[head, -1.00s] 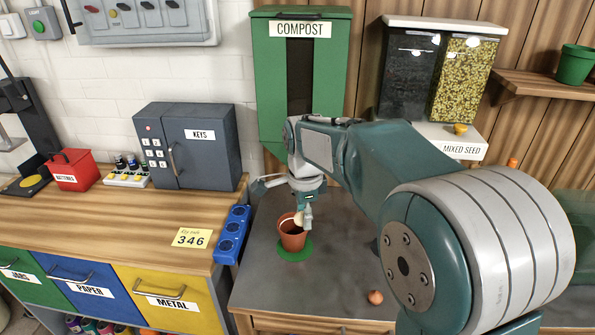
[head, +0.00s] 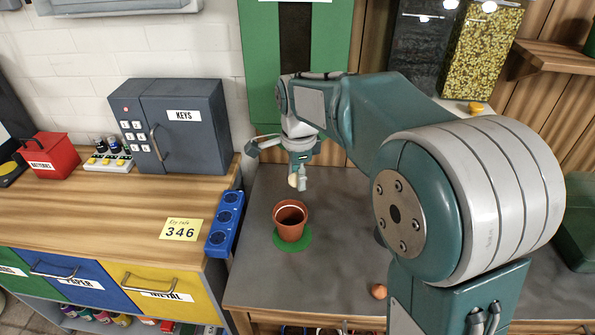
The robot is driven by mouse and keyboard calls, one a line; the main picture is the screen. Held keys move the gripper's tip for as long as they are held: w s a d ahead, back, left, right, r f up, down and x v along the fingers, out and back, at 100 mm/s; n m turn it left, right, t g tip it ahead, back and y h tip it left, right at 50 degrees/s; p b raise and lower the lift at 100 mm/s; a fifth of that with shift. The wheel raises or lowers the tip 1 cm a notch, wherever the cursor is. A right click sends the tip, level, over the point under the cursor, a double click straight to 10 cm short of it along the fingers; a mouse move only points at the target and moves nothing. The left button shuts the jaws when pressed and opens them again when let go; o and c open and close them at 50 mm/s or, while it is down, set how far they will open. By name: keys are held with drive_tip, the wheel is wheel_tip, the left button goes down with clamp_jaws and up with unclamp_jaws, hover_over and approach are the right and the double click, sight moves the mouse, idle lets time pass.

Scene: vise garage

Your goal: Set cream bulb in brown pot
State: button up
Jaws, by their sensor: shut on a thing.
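The brown pot (head: 291,225) stands upright on a round green mat (head: 310,238) on the grey bench top. Its mouth faces up and its dark inside shows, with a pale ring near the rim. My gripper (head: 298,180) points down above and slightly behind the pot. It is shut on the cream bulb (head: 293,181), which shows as a small pale shape at the fingertips. The bulb appears apart from the pot's rim. My fingers hide part of the bulb.
A brown-orange bulb (head: 379,291) lies near the bench's front edge. A blue socket strip (head: 225,222) lies left of the pot, beside the wooden counter (head: 120,212).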

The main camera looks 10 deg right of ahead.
drive_tip(key=shift+f, duration=3)
drive_tip(key=o, duration=0.9)
wheel_tip(320, 180, up, 12)
drive_tip(key=shift+w+a+f, duration=0.1)
